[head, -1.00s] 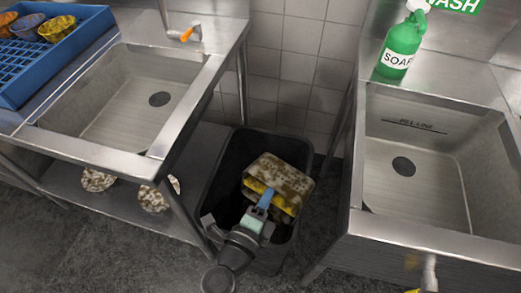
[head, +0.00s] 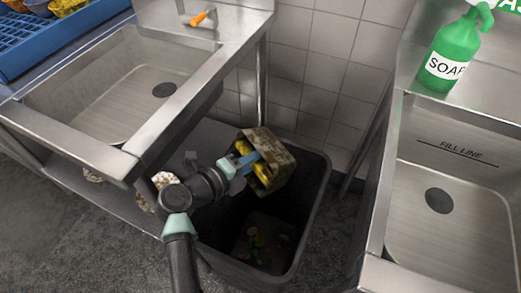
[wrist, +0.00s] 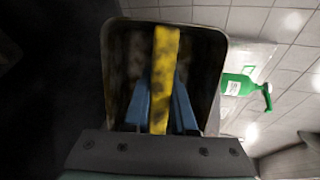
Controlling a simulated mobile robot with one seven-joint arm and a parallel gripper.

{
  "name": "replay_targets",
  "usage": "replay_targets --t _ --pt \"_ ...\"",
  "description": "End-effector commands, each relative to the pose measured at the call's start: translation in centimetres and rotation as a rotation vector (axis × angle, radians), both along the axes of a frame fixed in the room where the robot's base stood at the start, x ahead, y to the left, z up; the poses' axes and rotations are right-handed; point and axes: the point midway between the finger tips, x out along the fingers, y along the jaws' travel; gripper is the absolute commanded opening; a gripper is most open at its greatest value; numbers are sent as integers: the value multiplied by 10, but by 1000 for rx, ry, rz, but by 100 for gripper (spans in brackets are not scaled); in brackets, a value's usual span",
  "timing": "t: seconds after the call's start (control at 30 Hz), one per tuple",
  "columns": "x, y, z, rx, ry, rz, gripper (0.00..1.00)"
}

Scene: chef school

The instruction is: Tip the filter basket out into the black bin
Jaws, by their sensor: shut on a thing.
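The filter basket (head: 279,150) is a grimy, brown-stained box with a yellow handle bar. It is tilted on its side above the back left part of the black bin (head: 311,215), its open side turned towards my gripper. My gripper (head: 249,163) is shut on the yellow bar. In the wrist view its blue fingers (wrist: 160,106) sit on both sides of the bar, inside the dark basket walls (wrist: 208,65). Small coloured scraps (head: 257,246) lie on the bin floor. I cannot tell what is left inside the basket.
A steel sink (head: 118,97) stands left of the bin, with a lower shelf (head: 110,192) holding stained round things. A second sink (head: 440,225) stands to the right, with a green soap bottle (head: 449,55) behind it. A tiled wall (head: 320,70) is behind.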

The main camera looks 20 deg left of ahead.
Motion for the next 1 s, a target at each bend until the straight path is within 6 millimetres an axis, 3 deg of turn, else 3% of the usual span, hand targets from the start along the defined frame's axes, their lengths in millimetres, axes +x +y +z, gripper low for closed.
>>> replay_targets --t 0.03,1.0 --pt "1 -1 11 23 30 -3 0" --pt "5 -2 10 494 782 -4 0"
